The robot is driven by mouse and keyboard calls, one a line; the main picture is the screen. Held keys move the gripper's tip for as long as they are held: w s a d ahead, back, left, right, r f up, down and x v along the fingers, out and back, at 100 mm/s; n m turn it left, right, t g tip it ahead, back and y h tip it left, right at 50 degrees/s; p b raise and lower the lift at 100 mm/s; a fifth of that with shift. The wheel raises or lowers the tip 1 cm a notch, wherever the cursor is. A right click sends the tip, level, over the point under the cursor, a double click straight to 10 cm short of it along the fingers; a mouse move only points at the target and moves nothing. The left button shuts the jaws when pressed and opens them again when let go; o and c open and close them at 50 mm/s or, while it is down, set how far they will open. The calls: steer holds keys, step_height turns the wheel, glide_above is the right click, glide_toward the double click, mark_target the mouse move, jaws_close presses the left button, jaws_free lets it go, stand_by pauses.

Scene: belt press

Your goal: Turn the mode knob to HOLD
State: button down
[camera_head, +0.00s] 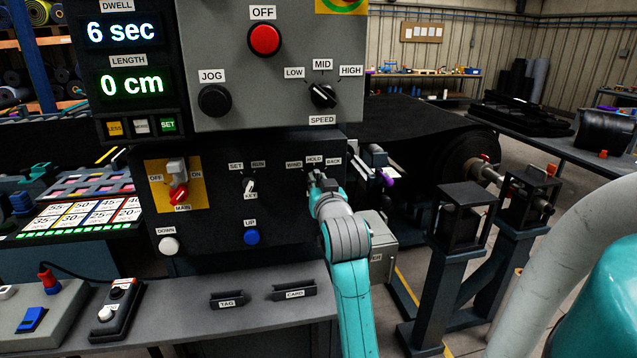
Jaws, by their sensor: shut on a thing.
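The mode knob sits on the lower black panel under the WIND, HOLD and BACK labels. The HOLD label (314,160) is the middle one of the three. My gripper (317,183) reaches up from below right and is shut on the knob. The gripper covers nearly all of the knob, so I cannot tell which way its pointer faces.
On the same panel are a key switch (249,187), a red MAIN switch (179,194), a blue UP button (251,237) and a white DOWN button (169,245). The SPEED knob (323,96) is above. A grey ledge (190,308) with TAG and CARD slots juts out below.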

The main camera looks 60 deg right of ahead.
steer(key=shift+f+n, duration=0.15)
steer(key=shift+n, duration=0.35)
steer(key=c, duration=1.1)
jaws_free()
steer(key=shift+c, duration=0.2)
steer(key=v, duration=0.7)
steer(key=shift+a, duration=0.15)
steer(key=shift+s, duration=0.15)
